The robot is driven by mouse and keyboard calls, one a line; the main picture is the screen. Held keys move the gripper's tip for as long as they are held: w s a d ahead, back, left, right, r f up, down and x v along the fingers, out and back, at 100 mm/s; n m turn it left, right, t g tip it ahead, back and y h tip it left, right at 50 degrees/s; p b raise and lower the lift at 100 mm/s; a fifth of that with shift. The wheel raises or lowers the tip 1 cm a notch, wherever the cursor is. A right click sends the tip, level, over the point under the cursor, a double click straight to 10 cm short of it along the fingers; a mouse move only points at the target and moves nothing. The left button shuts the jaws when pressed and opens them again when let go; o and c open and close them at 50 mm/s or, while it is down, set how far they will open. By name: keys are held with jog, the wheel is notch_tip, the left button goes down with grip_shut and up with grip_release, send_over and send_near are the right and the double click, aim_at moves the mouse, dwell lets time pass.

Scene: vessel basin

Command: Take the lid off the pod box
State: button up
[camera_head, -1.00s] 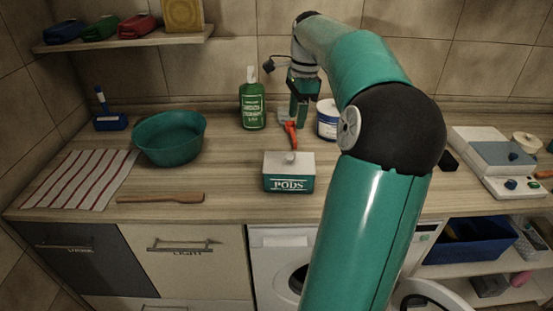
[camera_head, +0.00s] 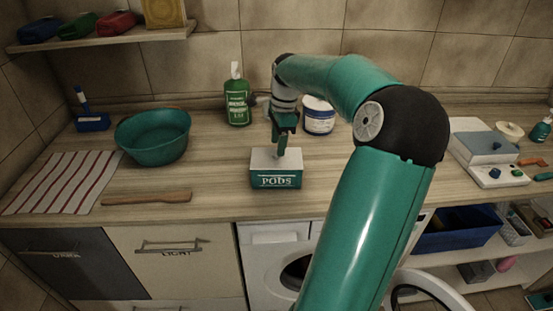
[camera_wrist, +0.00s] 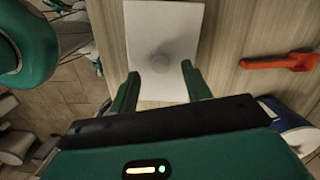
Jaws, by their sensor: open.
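The teal pod box (camera_head: 276,181) marked PODS stands on the wooden counter near its front edge. My gripper (camera_head: 284,150) is above the lid, pointing down. In the wrist view my gripper (camera_wrist: 161,80) is open, its two green fingers apart on either side of the knob's line, with nothing between them. The knob is hidden behind my gripper in the head view, and I cannot tell the fingertips' height above the lid.
A green bottle (camera_head: 237,102) and a white-blue tub (camera_head: 318,116) stand behind the box. A teal bowl (camera_head: 153,140), wooden spatula (camera_head: 147,198) and striped cloth (camera_head: 62,183) are to the left. An orange-red tool (camera_wrist: 280,63) lies beside the box in the wrist view.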

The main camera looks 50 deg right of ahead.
jog(key=shift+w+f, duration=0.1)
jog(key=shift+f, duration=1.35)
grip_shut()
jog(key=shift+r, duration=0.1)
